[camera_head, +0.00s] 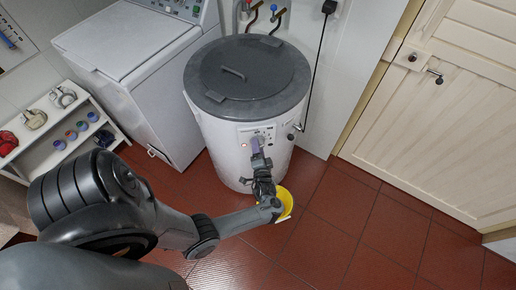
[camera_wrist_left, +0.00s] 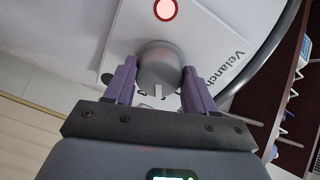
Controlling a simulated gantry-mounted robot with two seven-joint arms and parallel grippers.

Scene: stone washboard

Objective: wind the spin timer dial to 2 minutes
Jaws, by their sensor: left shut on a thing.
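The spin timer dial (camera_wrist_left: 160,68) is a grey round knob on the white front panel of the spin dryer. In the left wrist view the two purple fingers of my left gripper (camera_wrist_left: 160,85) stand on either side of it, shut on it. A white pointer mark shows at the knob's lower edge; the scale around it is mostly hidden. In the head view my left gripper (camera_head: 257,146) reaches the panel of the white drum-shaped spin dryer (camera_head: 222,140) and covers the dial. My right gripper does not show.
A red lit lamp (camera_wrist_left: 166,9) is on the panel near the dial. The dryer's grey lid (camera_head: 250,85) is closed. A yellow bowl (camera_head: 286,204) is on the floor below. A white washing machine (camera_head: 135,60) stands left, a shelf (camera_head: 75,132) beyond it. The red tiled floor to the right is clear.

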